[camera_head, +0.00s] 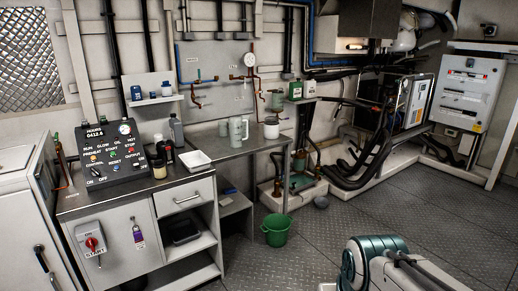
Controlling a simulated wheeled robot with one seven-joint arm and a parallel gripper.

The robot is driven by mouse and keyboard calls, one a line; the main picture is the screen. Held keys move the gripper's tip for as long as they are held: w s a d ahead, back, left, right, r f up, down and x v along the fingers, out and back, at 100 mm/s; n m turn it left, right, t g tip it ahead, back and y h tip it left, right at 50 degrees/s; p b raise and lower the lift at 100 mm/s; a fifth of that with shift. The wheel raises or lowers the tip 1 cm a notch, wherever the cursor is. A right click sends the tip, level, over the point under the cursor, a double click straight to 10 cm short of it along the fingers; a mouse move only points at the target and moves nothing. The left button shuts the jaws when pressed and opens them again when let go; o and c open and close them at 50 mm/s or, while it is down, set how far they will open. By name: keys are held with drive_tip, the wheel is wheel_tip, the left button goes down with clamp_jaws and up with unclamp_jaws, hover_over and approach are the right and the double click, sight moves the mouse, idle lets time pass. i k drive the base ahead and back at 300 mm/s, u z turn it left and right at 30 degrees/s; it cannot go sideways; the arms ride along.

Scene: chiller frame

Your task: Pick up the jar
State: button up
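Several small containers that could be the jar stand on the grey worktop (217,145); I cannot tell for sure which one is meant. A white jar-like container (271,129) with a darker top stands upright at the worktop's right end. A small dark-lidded jar (159,169) stands in front of the control box. Darker bottles (165,151) are close behind it. My gripper is not in view; only a teal and white part of my arm shows at the bottom right, well away from the worktop.
A grey pitcher (237,132) stands left of the white container. A black control box (111,153) fills the worktop's left end. A white tray (195,160) lies near the front edge. A green bucket (277,231) is on the floor. Open floor (318,230) lies before the worktop.

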sight(222, 125)
drive_tip(key=z, duration=0.35)
drive_tip(key=i, duration=1.75)
drive_tip(key=u, duration=0.4)
drive_tip(key=i, duration=1.8)
drive_tip(key=u, duration=0.85)
drive_tip(key=i, duration=0.4)
drive_tip(key=u, duration=0.25)
